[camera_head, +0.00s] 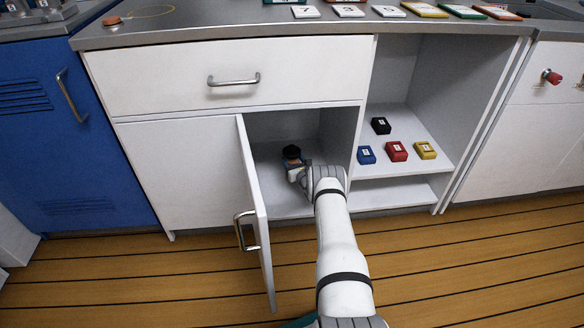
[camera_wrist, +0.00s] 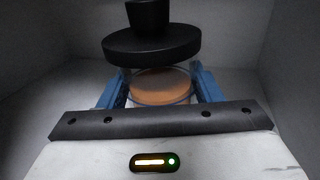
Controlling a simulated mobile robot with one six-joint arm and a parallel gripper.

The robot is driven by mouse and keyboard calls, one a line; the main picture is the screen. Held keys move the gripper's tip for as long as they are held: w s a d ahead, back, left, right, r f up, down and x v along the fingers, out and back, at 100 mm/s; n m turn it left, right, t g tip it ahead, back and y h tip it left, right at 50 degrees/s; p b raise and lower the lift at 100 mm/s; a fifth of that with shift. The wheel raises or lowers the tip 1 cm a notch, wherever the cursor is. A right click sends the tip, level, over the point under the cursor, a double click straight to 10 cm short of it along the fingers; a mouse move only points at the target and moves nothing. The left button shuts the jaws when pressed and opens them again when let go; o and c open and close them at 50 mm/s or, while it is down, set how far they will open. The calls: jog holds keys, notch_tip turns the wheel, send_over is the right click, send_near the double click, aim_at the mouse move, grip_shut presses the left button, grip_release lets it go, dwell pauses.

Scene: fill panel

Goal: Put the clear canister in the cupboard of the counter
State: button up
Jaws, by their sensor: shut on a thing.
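The clear canister (camera_wrist: 162,86) has a black lid with a black knob and something orange inside. In the wrist view it stands between the blue fingers of my gripper (camera_wrist: 160,92), which are shut on it. In the head view the canister (camera_head: 291,154) is inside the cupboard (camera_head: 262,128) of the counter, and my gripper (camera_head: 297,170) reaches in to it. The canister looks upright; its base is hidden, so I cannot tell whether it touches the cupboard floor. The cupboard door (camera_head: 256,205) stands open on the left of my arm.
An open shelf (camera_head: 430,145) right of the cupboard holds black (camera_head: 381,126), blue (camera_head: 366,155), red (camera_head: 396,151) and yellow (camera_head: 425,150) blocks. A closed drawer (camera_head: 300,85) is above the cupboard. Numbered tiles (camera_head: 349,11) lie on the countertop. The wooden floor in front is clear.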

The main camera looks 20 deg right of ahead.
notch_tip(320, 180, down, 2)
jog(key=shift+f+b, duration=0.15)
jog(key=shift+b, duration=0.2)
jog(key=o, duration=0.7)
jog(key=shift+f, duration=0.1)
jog(key=o, duration=0.5)
jog(key=shift+c, duration=0.2)
jog(key=shift+r, duration=0.25)
jog(key=s+p, duration=0.6)
jog(key=s, duration=0.6)
jog(key=shift+d, duration=0.15)
jog(key=shift+f, duration=0.1)
